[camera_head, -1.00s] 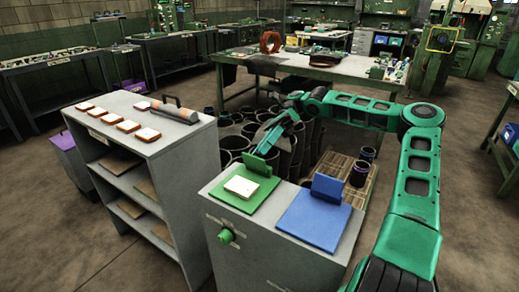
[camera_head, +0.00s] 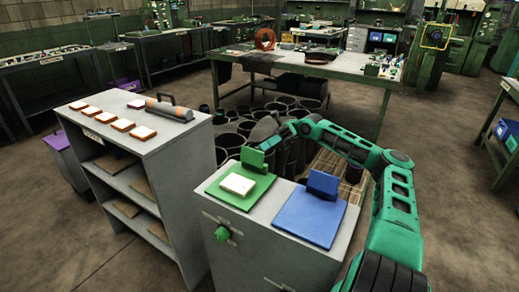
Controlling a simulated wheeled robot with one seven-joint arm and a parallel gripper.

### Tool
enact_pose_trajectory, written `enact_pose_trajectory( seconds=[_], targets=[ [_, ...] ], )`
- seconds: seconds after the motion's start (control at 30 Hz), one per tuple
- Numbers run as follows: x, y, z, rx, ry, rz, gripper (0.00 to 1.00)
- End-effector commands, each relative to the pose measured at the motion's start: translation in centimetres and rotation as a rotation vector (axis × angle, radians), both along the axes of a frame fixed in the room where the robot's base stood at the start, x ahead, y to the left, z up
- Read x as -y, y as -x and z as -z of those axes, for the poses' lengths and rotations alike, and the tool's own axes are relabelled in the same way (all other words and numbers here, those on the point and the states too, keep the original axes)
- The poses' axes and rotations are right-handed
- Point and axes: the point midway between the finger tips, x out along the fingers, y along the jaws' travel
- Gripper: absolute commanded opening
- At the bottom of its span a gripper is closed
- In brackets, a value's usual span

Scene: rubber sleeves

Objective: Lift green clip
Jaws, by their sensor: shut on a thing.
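The green clip (camera_head: 254,159) is an upright green flap at the back edge of a flat green board (camera_head: 236,203). A white pad (camera_head: 238,184) lies on that board. My gripper (camera_head: 259,146) is at the top of the green clip, reaching it from behind, and is shut on it. The fingertips are small and partly hidden by the clip. Whether the clip is tilted from its rest position is hard to tell.
A blue board (camera_head: 308,222) with an upright blue clip (camera_head: 322,185) lies right beside the green one on a grey cabinet (camera_head: 268,246). A grey shelf (camera_head: 142,150) stands left. Black round sleeves (camera_head: 232,141) stand behind.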

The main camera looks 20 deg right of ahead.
Motion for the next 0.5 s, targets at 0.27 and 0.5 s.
enact_pose_trajectory(
  seconds=[0.27, 0.5],
  targets=[
    [0.06, -0.21, 0.33, -0.009, -0.002, 0.008, 0.0],
    [0.07, -0.21, 0.34, -0.008, -0.002, 0.009, 0.4]
  ],
)
